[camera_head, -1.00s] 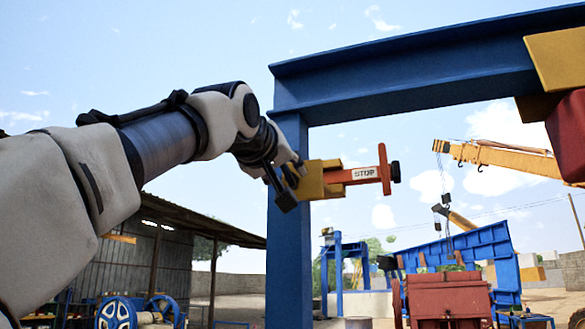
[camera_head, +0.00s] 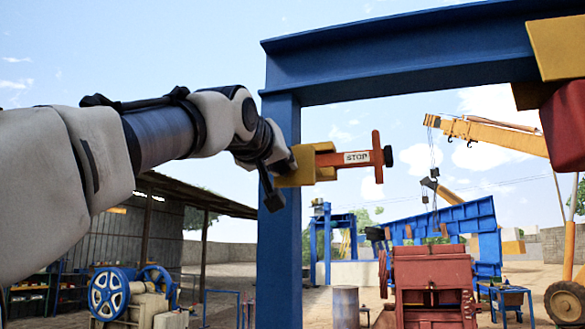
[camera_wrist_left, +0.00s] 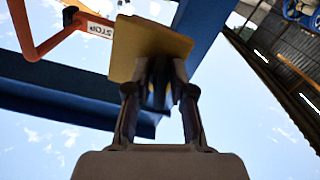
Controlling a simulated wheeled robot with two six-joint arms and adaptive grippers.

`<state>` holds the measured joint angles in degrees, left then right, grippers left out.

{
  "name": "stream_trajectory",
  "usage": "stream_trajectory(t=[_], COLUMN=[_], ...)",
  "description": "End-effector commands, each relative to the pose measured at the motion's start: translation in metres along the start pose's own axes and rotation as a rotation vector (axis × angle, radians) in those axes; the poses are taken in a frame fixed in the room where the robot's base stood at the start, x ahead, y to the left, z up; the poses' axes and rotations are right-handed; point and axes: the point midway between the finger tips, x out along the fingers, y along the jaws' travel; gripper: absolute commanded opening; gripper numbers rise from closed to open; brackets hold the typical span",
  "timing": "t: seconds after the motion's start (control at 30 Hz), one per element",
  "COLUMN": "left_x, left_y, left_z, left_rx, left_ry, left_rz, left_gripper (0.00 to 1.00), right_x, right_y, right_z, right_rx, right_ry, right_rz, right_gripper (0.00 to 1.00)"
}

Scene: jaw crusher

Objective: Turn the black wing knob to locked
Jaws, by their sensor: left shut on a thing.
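A yellow box (camera_head: 302,166) is mounted by the blue post, with an orange bar marked STOP (camera_head: 357,158) sticking out to its right. My left gripper (camera_head: 278,172) is at the box's left side in the head view. In the left wrist view, the two fingers of my left gripper (camera_wrist_left: 159,98) are closed around a dark piece, the black wing knob (camera_wrist_left: 158,78), just under the yellow plate of the box (camera_wrist_left: 148,45). The fingers hide part of the knob, and its turned angle cannot be read. My right gripper is not in view.
The blue post (camera_head: 281,225) stands right behind my left wrist, and the blue beam (camera_head: 400,62) runs overhead. A red machine (camera_head: 435,280) and a yellow crane (camera_head: 490,133) are farther back. A shed (camera_head: 150,230) stands at left.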

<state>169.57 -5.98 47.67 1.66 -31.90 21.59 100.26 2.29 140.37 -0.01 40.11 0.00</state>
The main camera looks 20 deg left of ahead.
Motion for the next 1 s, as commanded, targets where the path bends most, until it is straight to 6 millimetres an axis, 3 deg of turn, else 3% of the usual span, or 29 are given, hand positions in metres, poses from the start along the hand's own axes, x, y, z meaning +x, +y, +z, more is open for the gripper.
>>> stream_trajectory(t=[0.23,0.53,0.57,0.6,1.0], left_x=[-0.0014,-0.0018,-0.0018,-0.0018,-0.0007], left_y=[0.0004,0.0006,0.0007,0.0007,0.0002], left_z=[-0.003,-0.0038,-0.0039,-0.004,-0.0017], left_rx=[0.288,0.316,0.316,0.316,0.314], left_ry=[0.006,0.008,0.009,0.009,0.004], left_rz=[0.001,0.001,0.002,0.002,0.001], left_gripper=[0.0,0.0,0.26,0.38,0.38], right_x=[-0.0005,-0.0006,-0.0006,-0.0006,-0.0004], right_y=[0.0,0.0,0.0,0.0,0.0], right_z=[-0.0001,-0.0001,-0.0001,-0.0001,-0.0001], right_rx=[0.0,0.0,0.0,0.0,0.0], right_ry=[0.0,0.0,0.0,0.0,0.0], right_rz=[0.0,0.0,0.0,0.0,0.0], right_gripper=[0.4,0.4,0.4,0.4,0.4])
